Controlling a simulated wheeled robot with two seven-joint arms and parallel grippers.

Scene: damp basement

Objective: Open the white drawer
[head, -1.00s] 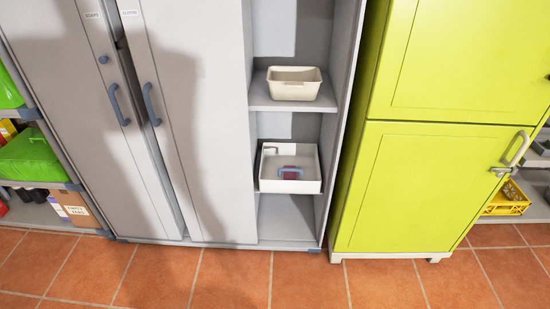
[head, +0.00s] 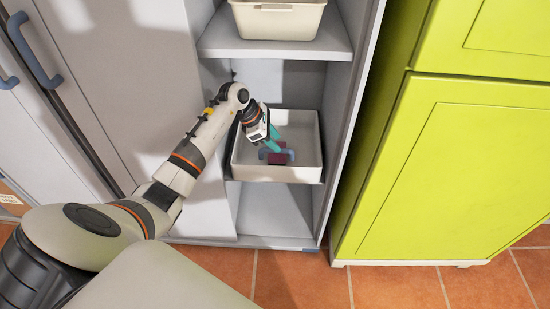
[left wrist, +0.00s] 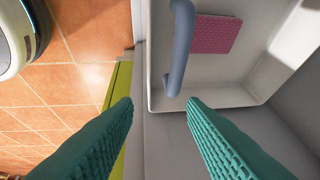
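The white drawer (head: 301,173) is a shallow open-topped box in the narrow bay of the grey cabinet. A blue-grey bar handle (head: 278,156) shows on it, partly behind my left gripper. My left gripper (head: 276,140) has teal fingers and reaches down at the drawer by the handle. In the left wrist view the fingers are apart with nothing between them (left wrist: 160,104). There the handle (left wrist: 181,50) lies just beyond the fingertips, and the drawer's rim and wall (left wrist: 275,65) are behind it. A pink textured piece (left wrist: 215,35) lies inside the drawer. My right gripper is not in view.
A cream bin (head: 277,18) stands on the shelf (head: 275,48) above the drawer. A closed grey door (head: 120,90) is on the left, with my left arm in front of it. A lime-green cabinet (head: 450,170) stands on the right. Tiled floor (head: 300,280) lies below.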

